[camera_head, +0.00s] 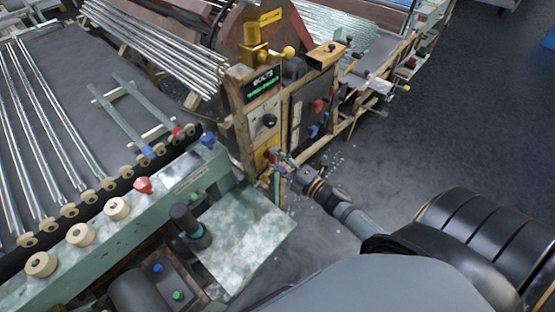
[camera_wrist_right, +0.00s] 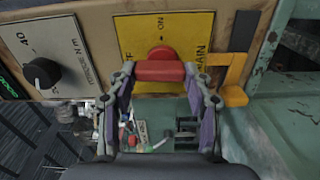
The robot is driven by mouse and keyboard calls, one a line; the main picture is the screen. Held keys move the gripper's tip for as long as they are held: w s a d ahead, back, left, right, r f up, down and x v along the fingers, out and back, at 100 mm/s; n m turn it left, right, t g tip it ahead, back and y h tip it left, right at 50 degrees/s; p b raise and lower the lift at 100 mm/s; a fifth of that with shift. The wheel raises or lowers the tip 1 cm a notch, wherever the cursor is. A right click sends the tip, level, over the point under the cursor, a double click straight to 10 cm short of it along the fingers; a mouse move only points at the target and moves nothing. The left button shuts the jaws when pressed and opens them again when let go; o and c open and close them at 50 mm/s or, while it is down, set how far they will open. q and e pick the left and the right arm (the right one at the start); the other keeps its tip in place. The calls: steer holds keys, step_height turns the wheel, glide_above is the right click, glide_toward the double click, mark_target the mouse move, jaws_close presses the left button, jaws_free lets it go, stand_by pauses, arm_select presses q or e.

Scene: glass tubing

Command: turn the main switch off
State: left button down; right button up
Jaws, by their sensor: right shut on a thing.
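The main switch is a red handle (camera_wrist_right: 160,66) on a yellow plate (camera_wrist_right: 185,32), with "ON" and part of "MAIN" readable beside it in the right wrist view. My right gripper (camera_wrist_right: 160,76) is shut on the red handle, one finger at each end of it. In the head view the yellow plate (camera_head: 262,158) is on the lower front of the control post (camera_head: 250,125), and my right gripper (camera_head: 276,157) reaches it from the lower right. The handle is hard to make out there. My left gripper is not in view.
A black dial (camera_wrist_right: 42,73) sits left of the yellow plate, and an orange bracket (camera_wrist_right: 234,88) juts out to its right. A pale green bench (camera_head: 245,228) stands below the post. Open floor (camera_head: 420,120) lies to the right.

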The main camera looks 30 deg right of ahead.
steer(key=shift+n, duration=0.5)
steer(key=o, duration=1.2)
steer(key=shift+c, duration=0.2)
steer(key=v, duration=1.2)
